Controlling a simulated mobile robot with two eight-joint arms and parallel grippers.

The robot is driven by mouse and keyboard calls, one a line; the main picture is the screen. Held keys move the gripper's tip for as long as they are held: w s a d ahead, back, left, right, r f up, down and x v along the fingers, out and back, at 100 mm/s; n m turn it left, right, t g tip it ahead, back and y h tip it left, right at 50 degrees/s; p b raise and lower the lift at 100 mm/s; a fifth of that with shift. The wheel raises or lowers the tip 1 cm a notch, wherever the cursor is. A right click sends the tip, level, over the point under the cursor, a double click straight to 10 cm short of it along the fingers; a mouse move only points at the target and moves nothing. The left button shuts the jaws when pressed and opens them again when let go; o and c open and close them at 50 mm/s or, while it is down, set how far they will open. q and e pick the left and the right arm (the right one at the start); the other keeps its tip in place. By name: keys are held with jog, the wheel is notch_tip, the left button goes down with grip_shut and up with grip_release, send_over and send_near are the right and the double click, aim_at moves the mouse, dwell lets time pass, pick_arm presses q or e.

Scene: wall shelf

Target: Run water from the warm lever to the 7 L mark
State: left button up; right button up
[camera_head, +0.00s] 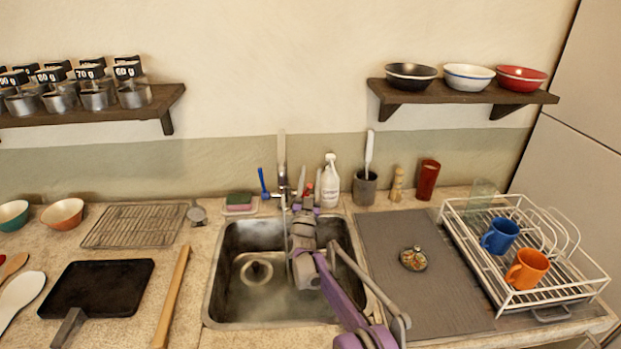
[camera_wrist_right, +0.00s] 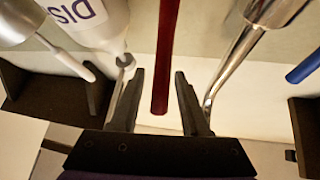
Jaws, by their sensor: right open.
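A red lever (camera_head: 308,189) stands beside the faucet (camera_head: 282,160) behind the sink (camera_head: 232,228). A blue lever (camera_head: 263,183) stands on the faucet's other side. My right gripper (camera_head: 303,206) reaches over the sink to the red side. In the right wrist view, my right gripper (camera_wrist_right: 159,74) is open, and the red lever (camera_wrist_right: 166,50) shows between its fingers, apparently untouched. The blue lever (camera_wrist_right: 304,67) and the chrome faucet (camera_wrist_right: 238,52) lie to the right there. No litre marks are readable; my arm covers part of the sink. My left gripper is out of view.
A white bottle (camera_head: 330,181) stands close right of the red lever; the bottle (camera_wrist_right: 95,22) also shows at the wrist view's left. A sponge (camera_head: 239,200) lies left of the blue lever. A grey mat (camera_head: 385,240) and dish rack (camera_head: 585,268) are right of the sink.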

notch_tip(320, 180, up, 10)
dwell(0.4)
jog(key=shift+f, duration=0.1)
